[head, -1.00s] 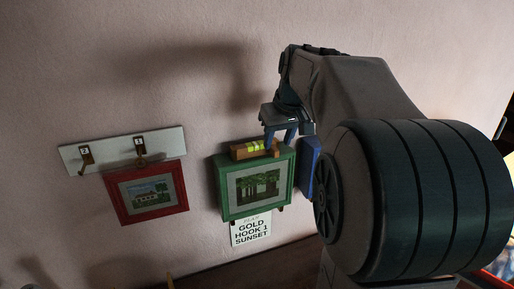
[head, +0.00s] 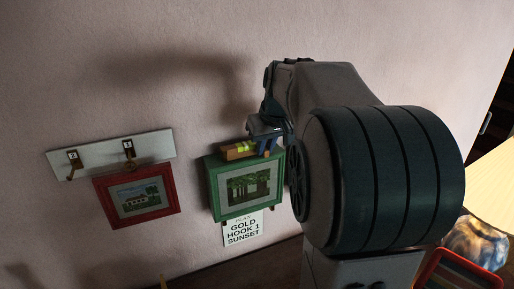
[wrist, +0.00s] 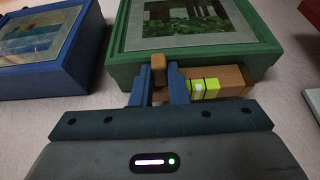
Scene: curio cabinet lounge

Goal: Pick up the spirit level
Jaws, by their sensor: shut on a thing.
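The spirit level (head: 238,151), a small wooden bar with a yellow-green vial, lies along the top edge of the green picture frame (head: 214,189). In the wrist view the level (wrist: 230,82) runs to the right from my gripper (wrist: 160,74). My gripper's two blue fingers are shut on the level near one end, with wood showing between them. In the head view my gripper (head: 267,146) is at the level's right end, partly hidden by my arm. I cannot tell whether the level touches the frame.
A red-framed picture (head: 169,207) hangs at left below a white hook rail (head: 84,165). A paper sign (head: 242,231) reading "GOLD HOOK 1 SUNSET" is under the green frame. A blue frame (wrist: 88,75) is close beside it in the wrist view. The wall above is clear.

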